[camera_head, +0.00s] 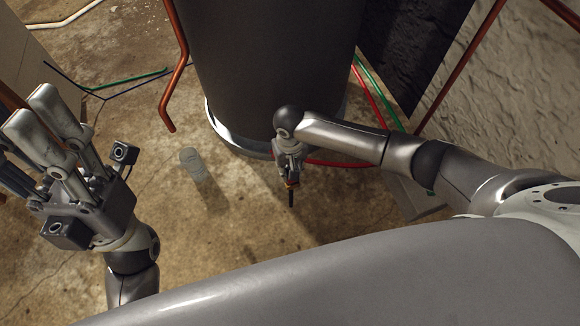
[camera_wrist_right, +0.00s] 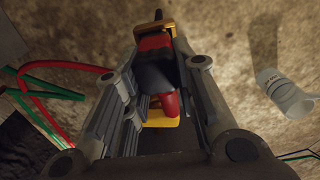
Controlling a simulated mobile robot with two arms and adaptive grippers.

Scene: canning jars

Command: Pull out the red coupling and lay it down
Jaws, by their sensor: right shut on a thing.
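The red coupling (camera_wrist_right: 160,65) shows in the right wrist view as a red and black piece with yellow ends and a thin dark tip. My right gripper (camera_wrist_right: 158,85) is shut on it, with fingers on both sides. In the head view the right gripper (camera_head: 290,172) is in front of the foot of a big dark tank, and the dark tip points down below it. The fingers hide much of the coupling. I cannot tell if it touches anything beyond the gripper. My left gripper (camera_head: 31,112) is at the left, open and empty.
The dark tank (camera_head: 275,70) stands at the back. A copper pipe (camera_head: 167,105) hangs nearby. Red and green hoses (camera_head: 378,92) lie right. Floor between jar and gripper is bare.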

